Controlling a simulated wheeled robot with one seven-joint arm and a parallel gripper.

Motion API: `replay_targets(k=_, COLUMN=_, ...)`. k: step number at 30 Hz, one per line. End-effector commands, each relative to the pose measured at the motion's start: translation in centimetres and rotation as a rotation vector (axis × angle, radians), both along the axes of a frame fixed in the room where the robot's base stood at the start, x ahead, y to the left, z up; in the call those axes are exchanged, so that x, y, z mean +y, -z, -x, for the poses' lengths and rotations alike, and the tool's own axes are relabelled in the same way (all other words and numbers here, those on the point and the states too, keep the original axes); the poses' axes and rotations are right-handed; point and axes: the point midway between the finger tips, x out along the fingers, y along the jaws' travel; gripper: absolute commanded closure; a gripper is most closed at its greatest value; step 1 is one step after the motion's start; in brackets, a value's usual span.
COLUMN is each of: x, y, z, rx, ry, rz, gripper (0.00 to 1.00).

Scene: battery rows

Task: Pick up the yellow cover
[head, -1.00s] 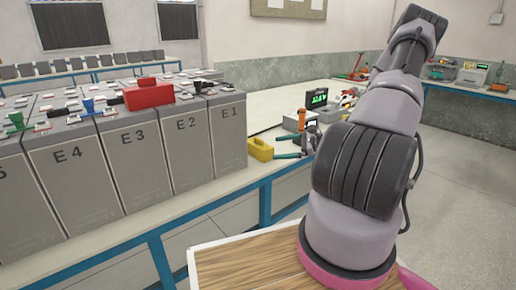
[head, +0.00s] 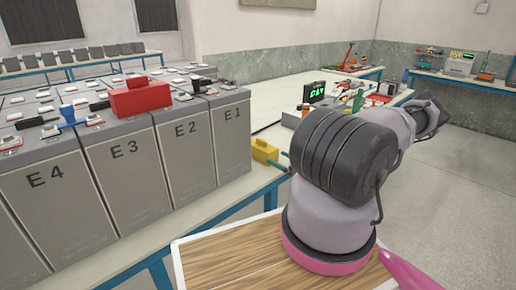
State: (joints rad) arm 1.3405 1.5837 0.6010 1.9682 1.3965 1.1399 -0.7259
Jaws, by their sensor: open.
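The yellow cover (head: 265,152) is a small yellow block with a raised top. It sits on the pale bench top (head: 262,180), just right of the battery marked E1 (head: 232,140). My arm stands to the right of the cover and stretches away to the right. My gripper does not show in the head view, so its place relative to the cover cannot be seen.
A red cover (head: 141,98) lies on top of the batteries near E3 (head: 130,165). Teal-handled tools beside the yellow cover are partly hidden by my arm. A display with green digits (head: 317,92) stands farther back. The floor at right is clear.

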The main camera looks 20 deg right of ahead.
Motion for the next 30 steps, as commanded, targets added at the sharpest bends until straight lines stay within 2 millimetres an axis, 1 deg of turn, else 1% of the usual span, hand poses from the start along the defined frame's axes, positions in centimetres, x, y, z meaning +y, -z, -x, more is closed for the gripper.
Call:
replay_targets(k=7, x=1.4, y=0.0, z=-3.5, rx=-0.001, ry=-0.003, rz=0.001, gripper=0.0)
replay_targets(k=14, x=2.0, y=-0.1, z=-5.9, rx=-0.001, ry=-0.002, rz=0.0, gripper=0.0)
replay_targets(k=18, x=2.5, y=-0.3, z=-8.1, rx=-0.002, ry=-0.002, rz=-0.001, gripper=0.0)
replay_targets(k=21, x=3.0, y=-0.3, z=-9.2, rx=0.0, ry=-0.003, rz=0.001, gripper=0.0)
replay_targets(k=24, x=3.1, y=-0.3, z=-9.7, rx=0.0, ry=-0.003, rz=0.001, gripper=0.0)
replay_targets(k=30, x=3.2, y=-0.3, z=-9.8, rx=0.0, ry=-0.003, rz=0.001, gripper=0.0)
